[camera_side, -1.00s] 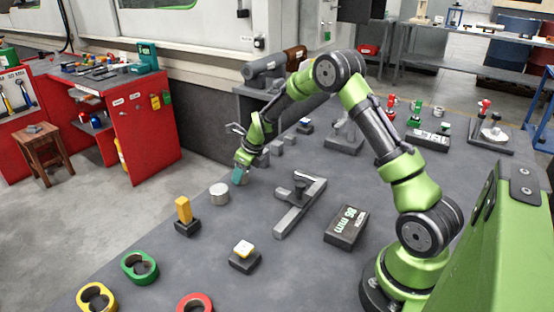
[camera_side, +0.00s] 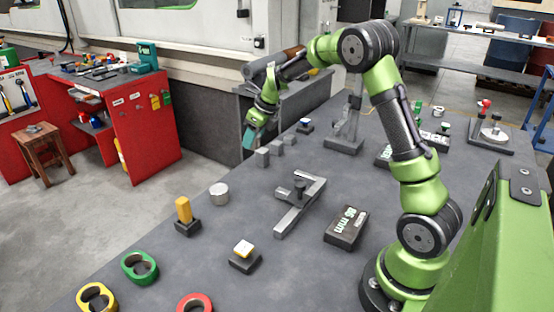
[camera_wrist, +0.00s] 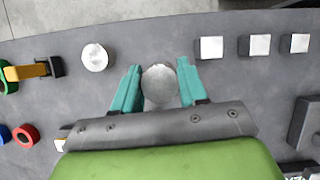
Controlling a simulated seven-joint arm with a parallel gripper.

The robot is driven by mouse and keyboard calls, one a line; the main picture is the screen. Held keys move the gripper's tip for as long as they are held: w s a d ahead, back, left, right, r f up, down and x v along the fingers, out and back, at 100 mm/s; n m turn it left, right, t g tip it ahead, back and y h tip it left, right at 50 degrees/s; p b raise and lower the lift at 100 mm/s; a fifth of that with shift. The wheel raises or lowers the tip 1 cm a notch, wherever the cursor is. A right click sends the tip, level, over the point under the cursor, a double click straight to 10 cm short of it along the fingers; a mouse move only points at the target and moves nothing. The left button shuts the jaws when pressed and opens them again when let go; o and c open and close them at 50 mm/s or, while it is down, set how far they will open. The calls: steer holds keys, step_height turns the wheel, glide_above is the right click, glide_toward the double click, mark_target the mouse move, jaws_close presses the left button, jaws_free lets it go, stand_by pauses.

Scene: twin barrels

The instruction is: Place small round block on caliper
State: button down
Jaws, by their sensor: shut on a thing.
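The small round block (camera_wrist: 160,87) is a silver disc between the teal fingers of my gripper (camera_wrist: 155,92) in the wrist view. The fingers are shut on it. In the side view my gripper (camera_side: 249,138) is up above the far-left edge of the bench, and the block in it cannot be made out there. The grey caliper (camera_side: 307,199) lies on the bench, to the right of and below my gripper in the side view. A larger silver cylinder (camera_side: 219,193) stands left of the caliper; it also shows in the wrist view (camera_wrist: 95,57).
Several grey square blocks (camera_side: 262,157) stand in a row just below my gripper.

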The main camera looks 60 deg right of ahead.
glide_above(291, 189)
steer(key=shift+n, duration=0.4)
steer(key=f, duration=0.2)
steer(key=s+f, duration=0.1)
steer(key=f, duration=0.4)
steer(key=shift+s+d+f, duration=0.25)
steer(key=shift+s, duration=0.05)
steer(key=shift+f, duration=2.15)
steer(key=shift+f, duration=0.1)
steer(key=c, duration=0.9)
jaws_free()
steer(key=shift+f, duration=0.1)
